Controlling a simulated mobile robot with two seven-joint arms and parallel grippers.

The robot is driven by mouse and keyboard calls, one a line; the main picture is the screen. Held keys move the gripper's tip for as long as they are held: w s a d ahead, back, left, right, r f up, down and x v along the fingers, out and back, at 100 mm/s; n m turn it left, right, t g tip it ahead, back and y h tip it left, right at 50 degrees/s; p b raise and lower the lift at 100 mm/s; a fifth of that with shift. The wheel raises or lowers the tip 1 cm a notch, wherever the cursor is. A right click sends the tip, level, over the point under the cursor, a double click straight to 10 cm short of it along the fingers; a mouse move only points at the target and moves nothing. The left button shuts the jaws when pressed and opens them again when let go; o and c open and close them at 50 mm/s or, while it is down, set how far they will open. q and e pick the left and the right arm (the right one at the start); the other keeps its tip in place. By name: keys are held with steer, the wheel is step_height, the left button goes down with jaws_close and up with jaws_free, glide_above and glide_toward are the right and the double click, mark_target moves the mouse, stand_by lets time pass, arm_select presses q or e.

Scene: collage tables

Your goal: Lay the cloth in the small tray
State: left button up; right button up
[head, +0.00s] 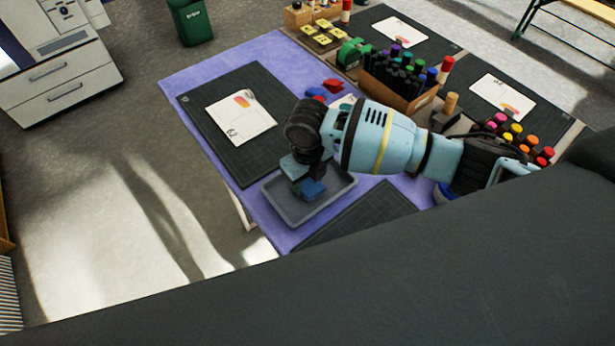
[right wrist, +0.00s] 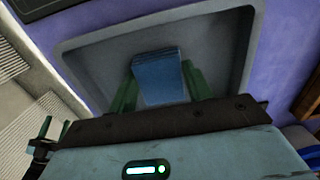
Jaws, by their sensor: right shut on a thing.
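The blue cloth (head: 314,189), a small folded block, is between the fingers of my right gripper (head: 304,187). The right wrist view shows the cloth (right wrist: 158,78) held between the two green fingers. The small grey tray (head: 325,208) is directly below; its rim and floor fill much of the right wrist view (right wrist: 90,65). The cloth is within the tray's outline, but I cannot tell whether it touches the floor. My gripper and wrist hide the tray's back part. My left gripper is not in view.
The tray stands on a purple-covered table (head: 215,75), between a dark cutting mat with a white card (head: 241,116) and another dark mat (head: 365,218). Red and blue pieces (head: 325,90) lie behind. A box of markers (head: 405,90) stands to the right.

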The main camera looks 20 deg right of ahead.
mark_target(307, 182)
steer(key=o, duration=0.9)
steer(key=shift+f, duration=0.1)
steer(key=shift+o, duration=0.2)
step_height(307, 182, up, 12)
steer(key=p, duration=0.1)
steer(key=shift+r, duration=0.2)
steer(key=shift+s, duration=0.1)
